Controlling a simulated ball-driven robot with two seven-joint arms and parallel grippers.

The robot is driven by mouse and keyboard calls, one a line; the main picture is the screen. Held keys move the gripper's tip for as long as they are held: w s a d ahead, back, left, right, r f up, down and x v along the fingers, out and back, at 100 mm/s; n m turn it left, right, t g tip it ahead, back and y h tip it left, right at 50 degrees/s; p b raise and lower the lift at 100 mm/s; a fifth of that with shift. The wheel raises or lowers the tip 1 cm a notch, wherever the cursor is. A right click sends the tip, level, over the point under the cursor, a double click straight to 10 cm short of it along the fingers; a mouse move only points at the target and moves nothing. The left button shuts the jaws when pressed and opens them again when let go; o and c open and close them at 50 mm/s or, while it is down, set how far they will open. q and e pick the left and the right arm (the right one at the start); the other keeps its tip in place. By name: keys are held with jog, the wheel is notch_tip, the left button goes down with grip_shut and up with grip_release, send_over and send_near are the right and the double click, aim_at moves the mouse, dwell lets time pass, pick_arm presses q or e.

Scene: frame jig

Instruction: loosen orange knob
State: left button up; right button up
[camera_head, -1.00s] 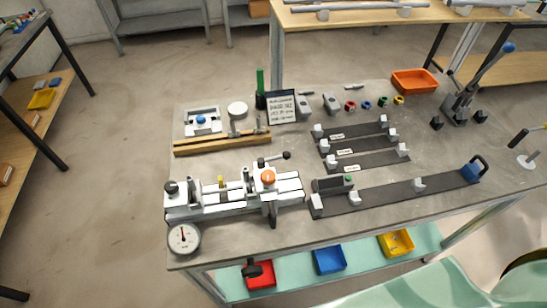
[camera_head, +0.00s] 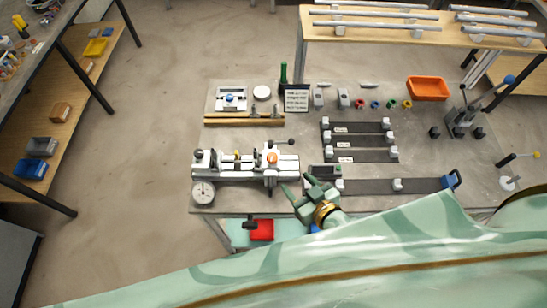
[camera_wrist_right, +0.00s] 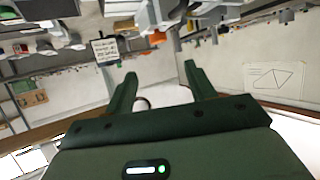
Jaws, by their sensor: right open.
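The orange knob (camera_head: 272,158) sits on top of the clamp block at the right end of the grey and white jig fixture (camera_head: 230,174) on the table. A black-tipped lever (camera_head: 290,142) sticks out just behind it. My right gripper (camera_head: 296,183) is at the table's front edge, to the right of and nearer than the knob, apart from it. Its two green fingers are spread and empty. They also show open in the right wrist view (camera_wrist_right: 160,74), with nothing between them that I can see gripped. My left gripper is not in view.
A round dial gauge (camera_head: 203,193) stands at the fixture's front left. Dark rails with grey blocks (camera_head: 398,186) lie to the right. A red bin (camera_head: 262,230) is on the lower shelf.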

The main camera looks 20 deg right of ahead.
aim_at(273, 158)
jog(key=b+x, duration=0.3)
jog(key=x, duration=1)
jog(key=shift+d+f, duration=0.1)
jog(key=shift+w+f, duration=0.1)
jog(key=shift+w, duration=0.35)
jog(key=c, duration=1)
